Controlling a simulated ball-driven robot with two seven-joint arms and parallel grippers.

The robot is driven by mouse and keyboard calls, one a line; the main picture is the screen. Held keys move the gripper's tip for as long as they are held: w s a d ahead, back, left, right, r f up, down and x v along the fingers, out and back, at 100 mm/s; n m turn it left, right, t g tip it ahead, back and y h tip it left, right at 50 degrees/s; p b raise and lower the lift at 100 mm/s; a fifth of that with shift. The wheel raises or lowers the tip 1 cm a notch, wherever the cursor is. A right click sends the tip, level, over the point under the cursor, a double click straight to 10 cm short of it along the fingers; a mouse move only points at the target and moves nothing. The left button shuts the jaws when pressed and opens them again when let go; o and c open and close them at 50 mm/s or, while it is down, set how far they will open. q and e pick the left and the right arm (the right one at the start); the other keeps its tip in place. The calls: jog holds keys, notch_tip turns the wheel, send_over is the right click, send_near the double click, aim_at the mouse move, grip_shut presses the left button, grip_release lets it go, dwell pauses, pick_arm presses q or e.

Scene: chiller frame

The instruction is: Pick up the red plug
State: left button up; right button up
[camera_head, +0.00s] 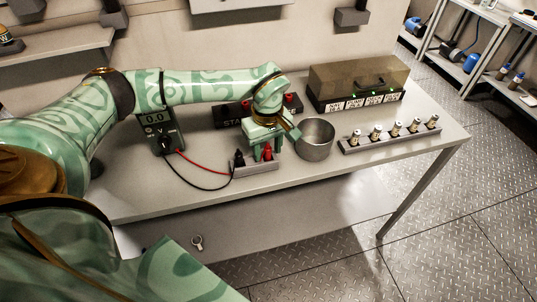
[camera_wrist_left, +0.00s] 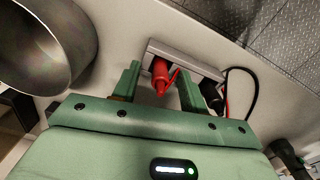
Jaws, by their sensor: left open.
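The red plug (camera_head: 267,153) stands in a small grey holder (camera_head: 255,167) near the table's front edge, with a black plug (camera_head: 239,158) to its left. My left gripper (camera_head: 262,152) reaches down over the red plug, its fingers on either side of it. In the left wrist view the red plug (camera_wrist_left: 160,75) sits between the two open green fingers (camera_wrist_left: 158,82), with a gap on both sides. The black plug (camera_wrist_left: 212,95) is beyond the right finger in that view. My right gripper is not in view.
A metal pot (camera_head: 316,140) stands close to the right of my left gripper. A multimeter (camera_head: 160,130) with red and black leads is at left. A rack of small bottles (camera_head: 390,136) and a lidded box (camera_head: 358,80) are further right.

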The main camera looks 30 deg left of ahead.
pick_arm(q)
grip_shut()
